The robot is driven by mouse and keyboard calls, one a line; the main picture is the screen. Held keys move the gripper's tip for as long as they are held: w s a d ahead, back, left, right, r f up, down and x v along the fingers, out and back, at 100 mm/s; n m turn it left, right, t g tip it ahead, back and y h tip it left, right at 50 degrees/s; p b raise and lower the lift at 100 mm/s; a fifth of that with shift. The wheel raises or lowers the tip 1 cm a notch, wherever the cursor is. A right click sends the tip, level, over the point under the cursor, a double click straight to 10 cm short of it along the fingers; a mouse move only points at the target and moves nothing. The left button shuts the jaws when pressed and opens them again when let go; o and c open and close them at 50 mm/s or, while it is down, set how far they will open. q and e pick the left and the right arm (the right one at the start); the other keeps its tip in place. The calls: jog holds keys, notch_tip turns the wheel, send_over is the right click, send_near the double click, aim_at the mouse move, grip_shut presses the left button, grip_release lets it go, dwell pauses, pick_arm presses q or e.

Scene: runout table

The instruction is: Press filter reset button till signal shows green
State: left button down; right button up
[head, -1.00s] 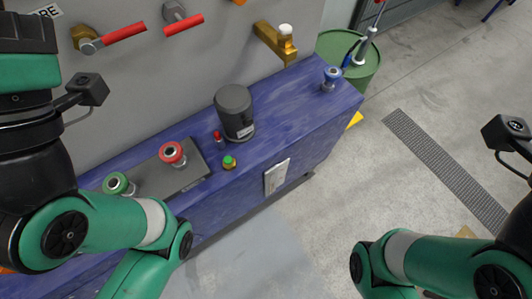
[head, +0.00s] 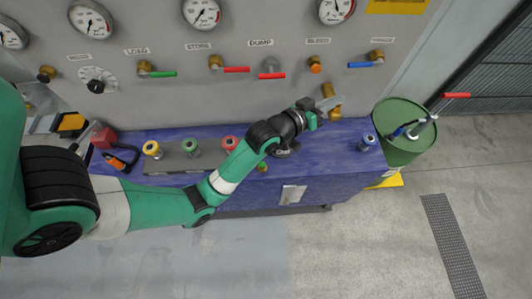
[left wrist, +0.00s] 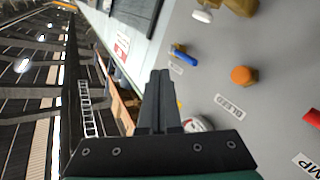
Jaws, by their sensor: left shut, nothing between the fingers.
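A small green button on a yellow base (head: 262,167) sits on the blue bench, just beside my left forearm. The grey filter cylinder and the small red piece beside it are hidden behind my left arm in the head view. My left gripper (head: 328,104) is shut and empty. It reaches past the button to the right, over the back of the bench near a brass fitting (head: 332,90) on the panel. In the left wrist view its fingers (left wrist: 160,78) are together, pointing along the panel. My right gripper is not in view.
The grey panel (head: 235,90) holds gauges, coloured valve levers and an orange knob (head: 315,64). A blue knob (head: 367,141) and green drum (head: 405,150) are to the right.

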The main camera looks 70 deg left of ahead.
pick_arm(q)
jog(key=s+a+f+n+g+p, duration=0.3)
jog(key=s+a+f+g+p, duration=0.1)
jog(key=s+f+p, duration=0.4)
jog(key=n+g+p, duration=0.3)
jog(key=g+p, duration=0.1)
jog(key=p, duration=0.1)
send_over(262, 165)
notch_tip(262, 165, down, 10)
jog(key=f, duration=0.1)
jog(key=shift+s+d+r, duration=0.1)
jog(key=shift+s+d, duration=0.2)
jog(key=shift+s, duration=0.2)
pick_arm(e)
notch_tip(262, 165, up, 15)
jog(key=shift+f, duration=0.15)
pick_arm(q)
jog(key=shift+b, duration=0.4)
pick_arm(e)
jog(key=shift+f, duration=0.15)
pick_arm(q)
notch_tip(262, 165, down, 8)
jog(key=b, duration=0.7)
jog(key=shift+r, duration=0.2)
jog(key=shift+f+b, duration=0.55)
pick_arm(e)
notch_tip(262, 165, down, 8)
